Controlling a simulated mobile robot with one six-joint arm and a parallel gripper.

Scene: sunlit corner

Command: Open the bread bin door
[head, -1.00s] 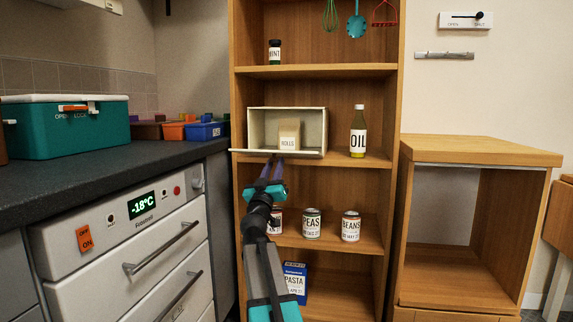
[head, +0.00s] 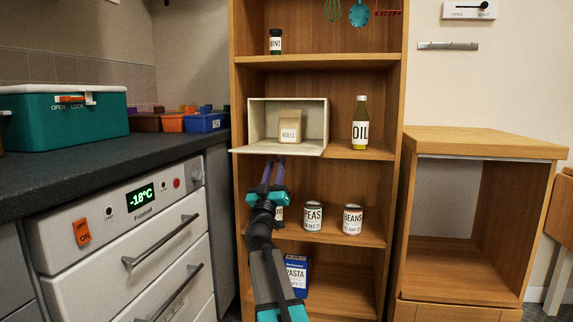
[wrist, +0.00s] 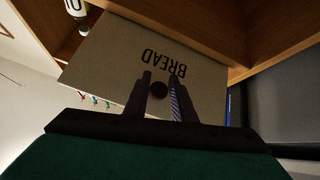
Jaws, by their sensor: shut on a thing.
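The bread bin (head: 318,112) is a cream box on the middle shelf. Its door (head: 300,149) is swung down to about level or a little below and sticks out past the shelf edge. A bag of rolls (head: 290,127) stands inside. In the wrist view the door's outer face (wrist: 110,62) reads BREAD upside down, with a dark round knob (wrist: 159,90). My gripper (head: 272,172) is below the door; in the wrist view its fingers (wrist: 160,88) are on both sides of the knob, shut on it.
An oil bottle (head: 360,124) stands right of the bin. Cans of peas (head: 313,217) and beans (head: 352,220) are on the shelf below, near my arm. A counter with a teal box (head: 66,120) is at the left; an open wooden cabinet (head: 470,225) is at the right.

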